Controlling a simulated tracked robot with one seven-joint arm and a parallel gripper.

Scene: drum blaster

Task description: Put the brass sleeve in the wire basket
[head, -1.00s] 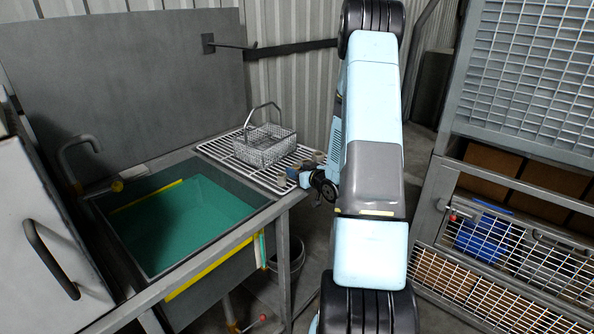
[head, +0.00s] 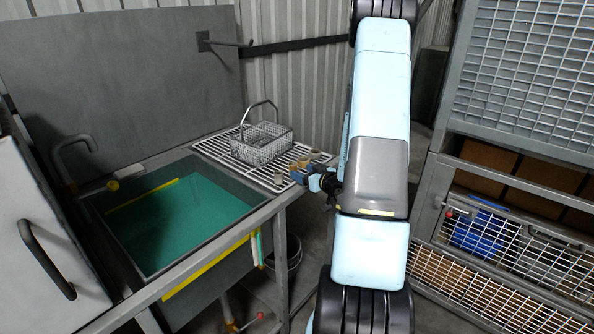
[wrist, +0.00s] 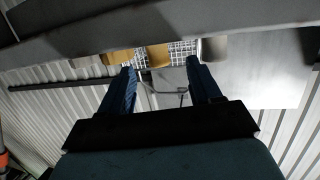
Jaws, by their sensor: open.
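The wire basket (head: 262,146) stands upright on the white drain rack, its handle raised; its mesh also shows in the wrist view (wrist: 182,48). By the rack's near right end stand several small cylinders. In the wrist view there is a yellow one (wrist: 119,57) at left, an orange-brown one (wrist: 159,56) in the middle and a grey one (wrist: 214,50) at right. I cannot tell for certain which brass-toned one is the sleeve. My gripper (head: 298,177) is at the rack's near right corner. In the wrist view its blue fingers (wrist: 160,78) are apart, with nothing between them, short of the cylinders.
The drain rack (head: 222,148) has bare wire around the basket. The sink (head: 185,222) with green liquid lies to the left. A bucket (head: 290,252) stands on the floor below the table edge. A caged shelf (head: 500,235) stands at the right.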

